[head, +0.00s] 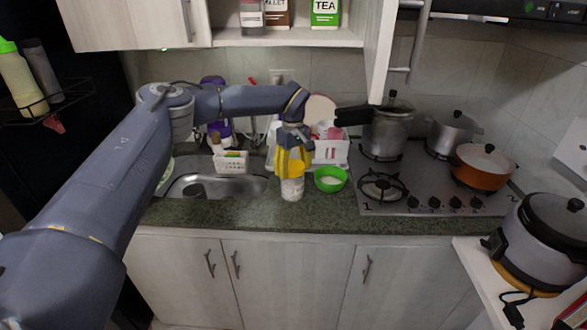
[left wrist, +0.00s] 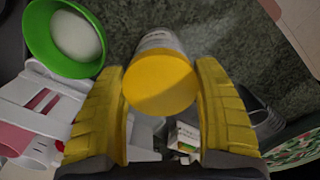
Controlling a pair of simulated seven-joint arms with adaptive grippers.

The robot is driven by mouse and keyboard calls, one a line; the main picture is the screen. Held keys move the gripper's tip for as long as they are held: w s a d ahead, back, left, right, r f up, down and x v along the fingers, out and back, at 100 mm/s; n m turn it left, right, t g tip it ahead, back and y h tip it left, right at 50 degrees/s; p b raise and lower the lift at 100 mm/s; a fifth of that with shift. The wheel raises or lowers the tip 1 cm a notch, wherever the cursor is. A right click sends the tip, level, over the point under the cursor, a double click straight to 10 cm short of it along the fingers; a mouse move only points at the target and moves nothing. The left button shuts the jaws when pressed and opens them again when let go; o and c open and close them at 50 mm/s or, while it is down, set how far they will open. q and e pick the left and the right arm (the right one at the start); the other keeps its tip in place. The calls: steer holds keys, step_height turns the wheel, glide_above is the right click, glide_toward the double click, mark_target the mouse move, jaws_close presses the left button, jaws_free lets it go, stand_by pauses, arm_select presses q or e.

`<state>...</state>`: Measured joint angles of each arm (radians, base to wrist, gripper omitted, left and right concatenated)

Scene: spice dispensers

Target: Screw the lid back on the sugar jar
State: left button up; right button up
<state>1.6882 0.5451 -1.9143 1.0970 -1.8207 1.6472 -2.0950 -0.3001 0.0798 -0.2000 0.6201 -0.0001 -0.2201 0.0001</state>
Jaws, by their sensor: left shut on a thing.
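The sugar jar (head: 292,189) is a small pale jar standing upright on the green counter, near its front edge. Its yellow lid (head: 295,169) is at the jar's mouth; I cannot tell whether it is threaded or tight. My left gripper (head: 293,158) points down over the jar, with its yellow fingers shut on the lid. In the left wrist view, the round lid (left wrist: 162,82) lies between the two fingers, and part of the jar's pale side (left wrist: 160,40) shows beyond it. My right gripper is not in view.
A green bowl (head: 330,187) with white contents stands just right of the jar. The sink (head: 250,187) is to the left and a white rack (head: 331,153) is behind. The stove (head: 430,205) with pots is farther right. The counter's front strip is clear.

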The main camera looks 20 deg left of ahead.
arm_select(q)
steer(key=m, duration=0.4)
steer(key=shift+m, duration=1.9)
steer(key=o, duration=1.3)
